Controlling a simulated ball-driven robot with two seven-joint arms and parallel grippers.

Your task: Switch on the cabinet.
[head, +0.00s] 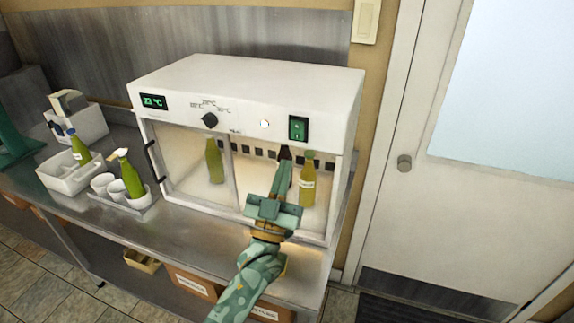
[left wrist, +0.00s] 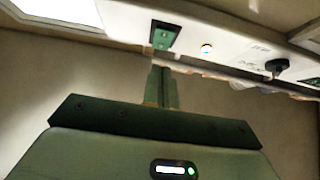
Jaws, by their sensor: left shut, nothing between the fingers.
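The white cabinet (head: 250,85) stands on a steel counter. Its front panel carries a lit green display (head: 153,102) that seems to read 23 °C, a black knob (head: 209,120), a small pale round light (head: 264,124) and a green rocker switch (head: 298,128). My left gripper (head: 286,165) is shut and empty in front of the cabinet's glass, its tips below the switch. In the left wrist view the shut fingertips (left wrist: 161,72) point toward the switch (left wrist: 163,36), with a small gap visible. The round light (left wrist: 206,50) glows beside it. My right gripper is not in view.
Green bottles (head: 214,160) and (head: 307,180) show behind the cabinet's glass. A white bin (head: 68,178) and a tray (head: 140,203) with cups and a spray bottle stand on the counter at left. A white door (head: 400,220) is at right.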

